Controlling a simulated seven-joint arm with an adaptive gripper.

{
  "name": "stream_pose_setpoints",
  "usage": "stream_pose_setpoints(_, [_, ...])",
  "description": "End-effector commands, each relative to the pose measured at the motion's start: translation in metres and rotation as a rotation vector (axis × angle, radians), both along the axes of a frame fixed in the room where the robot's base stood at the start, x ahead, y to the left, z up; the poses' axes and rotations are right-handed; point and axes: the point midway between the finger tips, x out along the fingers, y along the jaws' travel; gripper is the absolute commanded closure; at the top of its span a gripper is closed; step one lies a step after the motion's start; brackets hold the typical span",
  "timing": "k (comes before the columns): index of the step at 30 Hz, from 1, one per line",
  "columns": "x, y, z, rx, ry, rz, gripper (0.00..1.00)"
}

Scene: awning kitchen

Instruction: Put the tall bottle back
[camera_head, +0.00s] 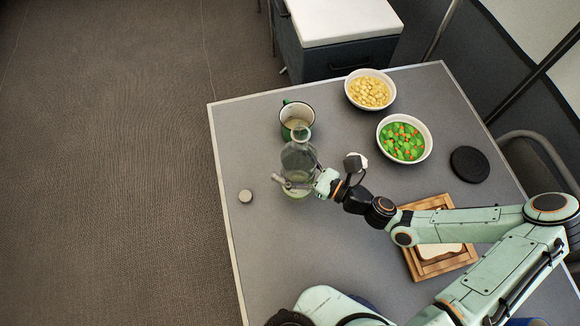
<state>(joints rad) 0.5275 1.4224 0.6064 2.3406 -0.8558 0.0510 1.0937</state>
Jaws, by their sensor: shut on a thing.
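The tall bottle (299,157) is clear glass with a greenish tint and stands near the left side of the grey table (260,250). It looks close to upright. My gripper (287,184) reaches in from the right and is shut on the lower part of the bottle. Whether the bottle's base touches the table is hard to tell from this view. A green mug with a white rim (284,125) is just behind the bottle, close to it in the picture.
A bowl of yellow pieces (347,92) and a bowl of green and orange vegetables (429,150) stand at the back. A black disc (469,164) lies to the right. A wooden tray (462,259) lies under my arm.

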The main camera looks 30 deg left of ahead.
Motion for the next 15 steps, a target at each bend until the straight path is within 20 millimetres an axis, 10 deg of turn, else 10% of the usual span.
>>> stream_pose_setpoints(15, [0.0, 0.0, -0.026, 0.001, 0.0, 0.0, 0.72])
